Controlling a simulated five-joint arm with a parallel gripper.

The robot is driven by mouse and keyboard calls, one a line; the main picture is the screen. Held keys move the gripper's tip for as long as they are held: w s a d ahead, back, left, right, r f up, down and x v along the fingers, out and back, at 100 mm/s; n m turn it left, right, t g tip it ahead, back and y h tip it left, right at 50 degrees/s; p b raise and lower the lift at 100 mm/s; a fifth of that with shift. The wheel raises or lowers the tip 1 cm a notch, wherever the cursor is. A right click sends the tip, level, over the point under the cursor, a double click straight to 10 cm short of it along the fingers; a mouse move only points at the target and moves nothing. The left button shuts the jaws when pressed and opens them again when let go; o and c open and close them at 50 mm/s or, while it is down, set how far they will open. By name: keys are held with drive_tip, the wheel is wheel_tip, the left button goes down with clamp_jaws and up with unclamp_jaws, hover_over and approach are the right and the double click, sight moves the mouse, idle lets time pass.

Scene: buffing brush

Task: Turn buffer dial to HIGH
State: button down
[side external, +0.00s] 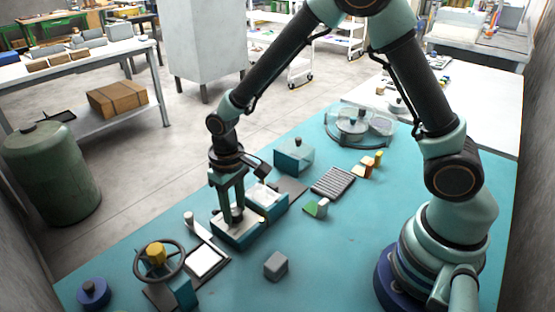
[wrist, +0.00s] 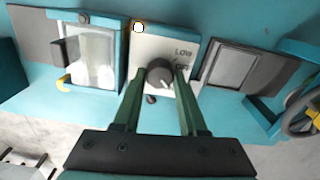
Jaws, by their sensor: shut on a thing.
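The buffer dial is a dark round knob (wrist: 159,74) on a white-faced teal box (wrist: 141,48). In the wrist view the word LOW shows to the upper right of the knob, and a second label below it is partly hidden by a finger. No HIGH label is readable. My gripper (wrist: 161,77) points down with its green fingers on both sides of the knob, shut on it. In the side view my gripper (side external: 232,212) is over the dial box (side external: 236,236), and the fingers hide most of the knob.
A small lamp (wrist: 139,27) glows at the box's upper left corner. A box with a clear window (wrist: 92,60) stands on one side, a framed grey panel (wrist: 232,68) on the other.

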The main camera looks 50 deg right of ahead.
sight(234, 210)
drive_tip(key=shift+c, duration=2.2)
unclamp_jaws()
drive_tip(key=shift+r, duration=0.1)
wheel_tip(234, 210, up, 12)
drive_tip(key=s+d+r+m+t, duration=0.1)
drive_tip(key=s+d+r+t, duration=0.4)
drive_tip(key=s+d+r, duration=0.3)
drive_tip(key=s+d, duration=0.2)
drive_tip(key=d, duration=0.1)
drive_tip(key=shift+s+d+r+t, duration=0.2)
drive_tip(key=shift+r+t, duration=0.1)
